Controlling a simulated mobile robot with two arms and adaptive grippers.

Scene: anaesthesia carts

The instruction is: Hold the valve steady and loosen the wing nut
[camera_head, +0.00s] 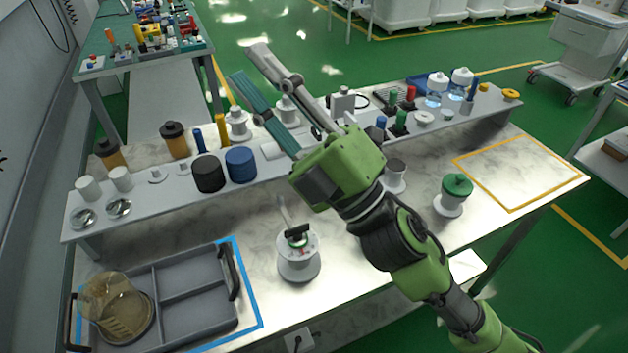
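A white round unit (298,262) stands upright on the front of the bench, left of my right arm. It has a black bar-shaped piece (297,231), a green ring and a pale lever on top. It may be the valve with its wing nut, but I cannot tell for sure. My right gripper (248,65) is above the bench, behind and above this unit, pointing to the upper left. Its two fingers are apart with nothing between them. It touches nothing that I can see. My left gripper is not in view.
A grey divided tray (196,272) holding a translucent amber bowl (118,305) lies at front left. A green-capped white unit (455,195) stands at right, near an empty yellow-outlined area (520,172). A raised shelf (220,190) carries several jars and bottles behind.

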